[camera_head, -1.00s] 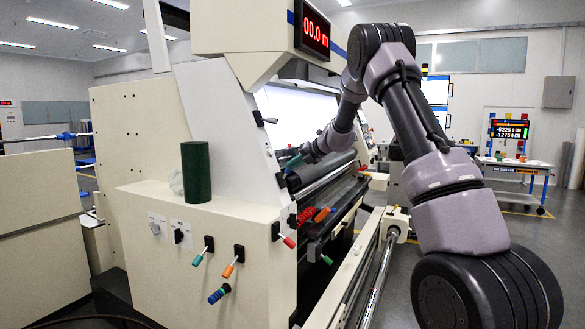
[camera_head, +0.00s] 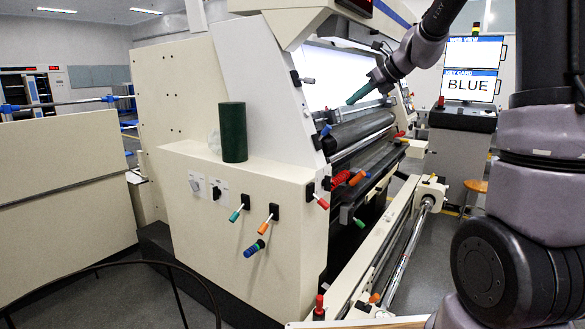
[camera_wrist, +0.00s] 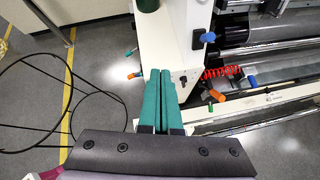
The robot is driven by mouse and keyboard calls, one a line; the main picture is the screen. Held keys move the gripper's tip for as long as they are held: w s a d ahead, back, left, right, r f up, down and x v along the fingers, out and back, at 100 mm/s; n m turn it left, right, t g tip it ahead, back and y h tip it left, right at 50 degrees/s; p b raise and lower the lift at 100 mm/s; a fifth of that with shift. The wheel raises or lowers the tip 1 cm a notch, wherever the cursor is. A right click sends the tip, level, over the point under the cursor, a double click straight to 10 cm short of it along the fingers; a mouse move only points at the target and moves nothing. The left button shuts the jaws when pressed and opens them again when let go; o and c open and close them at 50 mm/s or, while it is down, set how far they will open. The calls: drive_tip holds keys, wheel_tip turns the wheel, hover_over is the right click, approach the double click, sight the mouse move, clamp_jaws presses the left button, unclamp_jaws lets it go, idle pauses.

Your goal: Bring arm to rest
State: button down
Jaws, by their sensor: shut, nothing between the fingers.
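My arm (camera_head: 421,45) reaches in from the right in the head view, over the inspection machine (camera_head: 170,95). My gripper (camera_head: 351,101) has teal fingers and shows in front of the machine's bright lit panel (camera_head: 325,80), above the dark roller (camera_head: 362,129). In the wrist view my gripper's fingers (camera_wrist: 160,73) lie side by side, shut with nothing between them.
A dark green cylinder (camera_head: 233,132) stands on the machine's ledge. Coloured levers (camera_head: 265,226) stick out of its front. A red coil (camera_wrist: 221,72) lies right of the fingers. Black cable (camera_wrist: 75,95) loops over the floor. A stand with screens (camera_head: 470,85) is behind.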

drive_tip(key=s+d+n+h, duration=0.1)
drive_tip(key=s+n+h, duration=0.1)
drive_tip(key=s+n, duration=1)
drive_tip(key=s+d+n+h, duration=0.2)
drive_tip(key=s+n, duration=1)
drive_tip(key=s, duration=0.8)
drive_tip(key=shift+d+f+h, duration=0.25)
drive_tip(key=shift+f+h, duration=0.15)
drive_tip(key=shift+h, duration=0.3)
